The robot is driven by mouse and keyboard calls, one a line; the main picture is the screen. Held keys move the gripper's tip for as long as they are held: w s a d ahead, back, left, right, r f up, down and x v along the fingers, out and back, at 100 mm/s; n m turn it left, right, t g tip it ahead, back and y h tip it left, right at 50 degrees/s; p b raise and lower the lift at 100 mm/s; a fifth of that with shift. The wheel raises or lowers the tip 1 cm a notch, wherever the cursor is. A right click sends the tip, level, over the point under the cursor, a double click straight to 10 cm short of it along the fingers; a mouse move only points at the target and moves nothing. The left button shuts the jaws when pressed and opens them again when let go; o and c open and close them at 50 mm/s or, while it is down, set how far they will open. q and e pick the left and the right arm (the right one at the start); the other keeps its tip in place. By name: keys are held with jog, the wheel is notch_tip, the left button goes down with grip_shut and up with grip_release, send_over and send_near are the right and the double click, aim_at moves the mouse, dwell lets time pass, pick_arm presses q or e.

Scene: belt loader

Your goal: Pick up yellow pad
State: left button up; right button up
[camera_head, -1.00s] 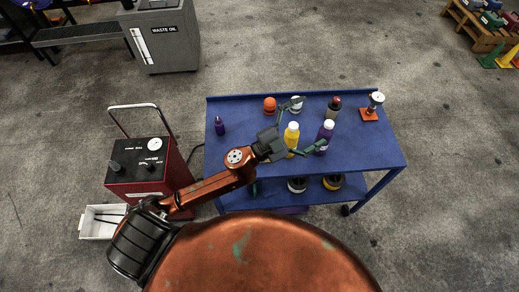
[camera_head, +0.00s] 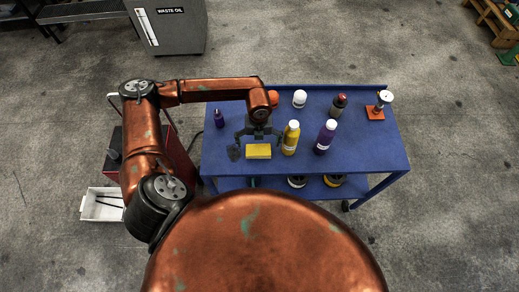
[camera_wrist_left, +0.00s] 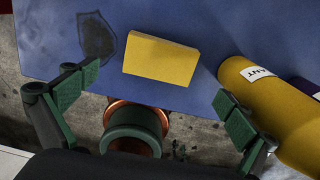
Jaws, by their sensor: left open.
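The yellow pad (camera_head: 258,151) lies flat near the front edge of the blue cart's top, left of a yellow bottle. It also shows in the left wrist view (camera_wrist_left: 161,60), upper middle, slightly tilted. My left gripper (camera_head: 257,141) is open and empty, reaching down above the cart top with its fingers spread on either side of the pad. In the left wrist view the open fingers (camera_wrist_left: 156,103) frame the space just below the pad, and no finger is seen touching it. My right gripper is not in view.
A yellow bottle (camera_head: 291,139) stands close right of the pad, by one finger; a purple bottle (camera_head: 325,138) stands beyond it. A small purple bottle (camera_head: 219,118) is left. White (camera_head: 299,99) and red-capped (camera_head: 338,105) bottles stand behind.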

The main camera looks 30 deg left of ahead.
aim_at(258, 149)
pick_arm(q)
jog(key=shift+f, duration=0.5)
jog(key=f, duration=0.3)
jog(key=f+p, duration=0.1)
jog(key=shift+w+a+f, duration=0.15)
jog(key=shift+w+a, duration=0.05)
jog(key=shift+a, duration=0.05)
jog(key=shift+f, duration=0.4)
jog(key=shift+d, duration=0.1)
jog(key=c, duration=1.2)
jog(key=shift+c, duration=0.2)
jog(key=shift+r, duration=0.1)
